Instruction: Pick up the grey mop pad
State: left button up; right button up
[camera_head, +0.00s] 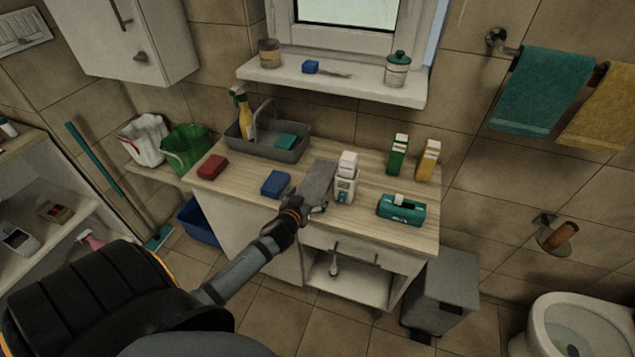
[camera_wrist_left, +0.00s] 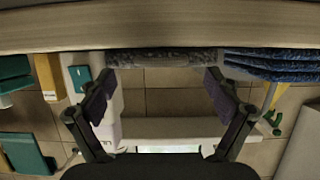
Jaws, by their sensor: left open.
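The grey mop pad (camera_head: 319,180) lies flat on the wooden counter, between a blue pad and a white box. In the left wrist view the grey mop pad (camera_wrist_left: 165,57) shows edge-on as a thin strip ahead of the fingers. My left gripper (camera_head: 309,207) is open and empty at the counter's front edge, by the pad's near end. In the left wrist view its fingertips (camera_wrist_left: 160,78) are spread to either side of the pad's strip, with a visible gap before it. The gripper hides part of the pad's near end in the head view. My right gripper is not in view.
The blue pad (camera_head: 275,183) lies left of the grey one, and the white box (camera_head: 346,182) stands close on its right. A teal box (camera_head: 401,209), green bottle (camera_head: 398,156), yellow bottle (camera_head: 428,161), red sponge (camera_head: 211,167) and grey caddy (camera_head: 268,143) share the counter (camera_head: 235,182).

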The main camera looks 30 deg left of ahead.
aim_at(316, 184)
pick_arm(q)
jog(key=x, duration=0.2)
jog(key=p+x, duration=0.1)
jog(key=x, duration=0.1)
jog(key=shift+w+a+r, duration=0.15)
jog(key=shift+w, duration=0.45)
jog(key=shift+s, duration=0.1)
jog(key=shift+c, duration=0.9)
jog(key=c, duration=0.6)
